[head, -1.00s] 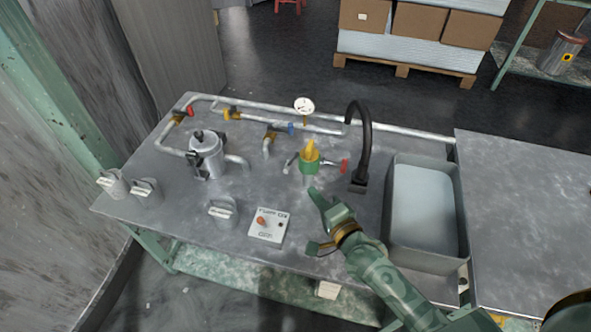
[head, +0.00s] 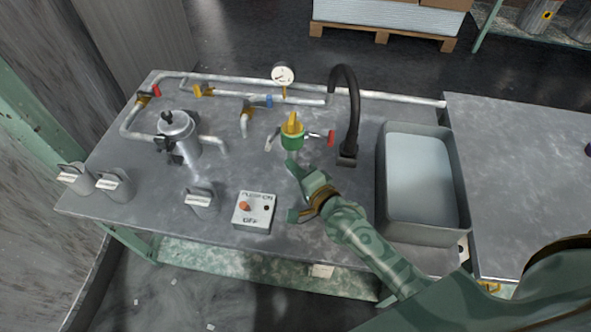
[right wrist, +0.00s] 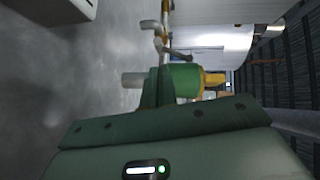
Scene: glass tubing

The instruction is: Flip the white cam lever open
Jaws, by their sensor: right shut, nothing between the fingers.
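A green hose coupling (head: 292,141) with a yellow top (head: 292,122) stands upright on a pipe near the middle of the bench. A pale grey-white lever (head: 271,139) sticks out from its left side; a red-tipped lever (head: 331,138) sticks out on the right. In the right wrist view the coupling (right wrist: 184,82) lies sideways, and a shaded grey lever (right wrist: 190,47) shows beyond it. My right gripper (head: 292,160) is shut and empty, its tip just in front of and below the coupling; touching or apart, I cannot tell. My left gripper is out of view.
A dark curved spout (head: 347,110) and a grey basin (head: 452,190) stand to the right. A metal pot (head: 178,137) stands left, with pipes behind.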

